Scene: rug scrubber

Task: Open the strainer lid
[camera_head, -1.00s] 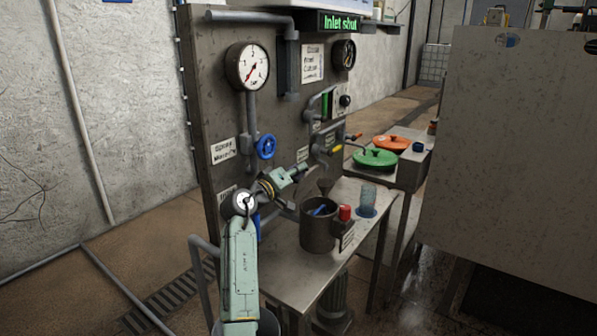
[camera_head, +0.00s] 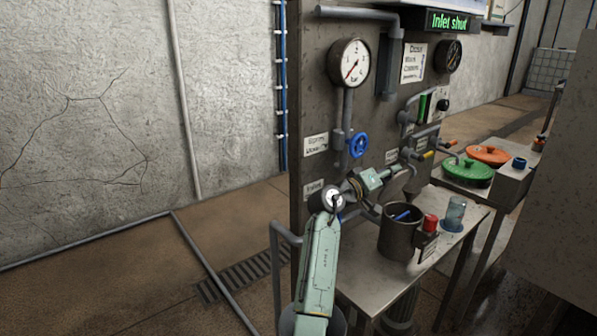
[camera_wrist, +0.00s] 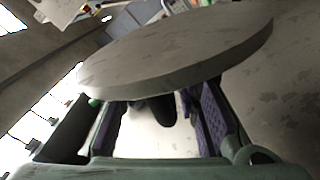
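A grey round disc (camera_wrist: 180,55), which may be the strainer lid, fills the upper middle of the wrist view, just past my fingertips. A short dark piece (camera_wrist: 155,110) shows under its near edge, between the fingers; I cannot tell what it is. My gripper (camera_wrist: 160,112) has its purple-padded fingers apart, with a gap on either side of that piece. In the head view my gripper (camera_head: 399,170) is in front of the panel, above the grey pot (camera_head: 397,240). The disc's place in that view is hard to make out.
A steel table (camera_head: 440,245) carries the pot, a red-topped item (camera_head: 430,222) and a glass jar (camera_head: 455,213). A blue valve wheel (camera_head: 358,145) and pipes stick out of the panel. Green (camera_head: 467,172) and orange (camera_head: 488,155) lids lie on the bench behind. Open floor is at left.

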